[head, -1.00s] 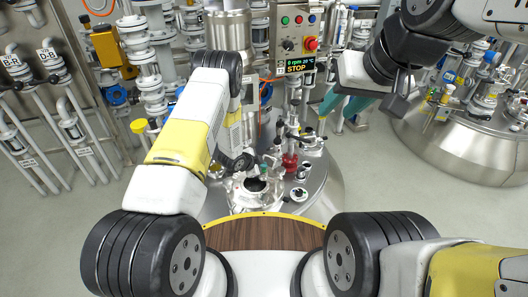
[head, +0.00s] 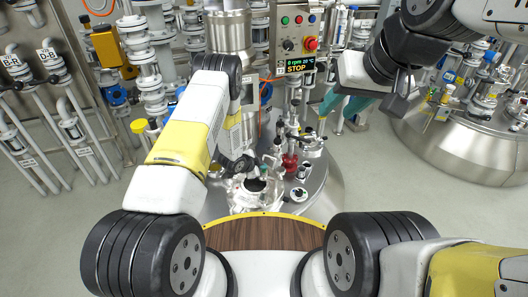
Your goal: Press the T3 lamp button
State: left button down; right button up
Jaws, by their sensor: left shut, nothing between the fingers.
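A steel reactor lid (head: 318,180) stands in front of me, with an open-looking round port (head: 255,185), a red fitting (head: 290,162) and a small round black-and-white fitting (head: 299,193). No T3 lamp label is readable, so I cannot tell which part is the lamp button. My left gripper (head: 262,165) is low over the lid beside the port, shut and empty, partly hidden among the fittings; contact cannot be told. My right gripper (head: 345,106) is raised at the right, its teal fingers apart and empty, right of and below the control panel (head: 297,32).
Pipes and valves (head: 145,70) crowd the back. Another vessel (head: 455,150) stands at right. A wooden-topped surface (head: 265,234) lies nearest me.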

dwell(0.5)
pick_arm(q)
jog(key=shift+r, duration=0.4)
notch_tip(320, 180, up, 6)
dwell(0.6)
dwell(1.9)
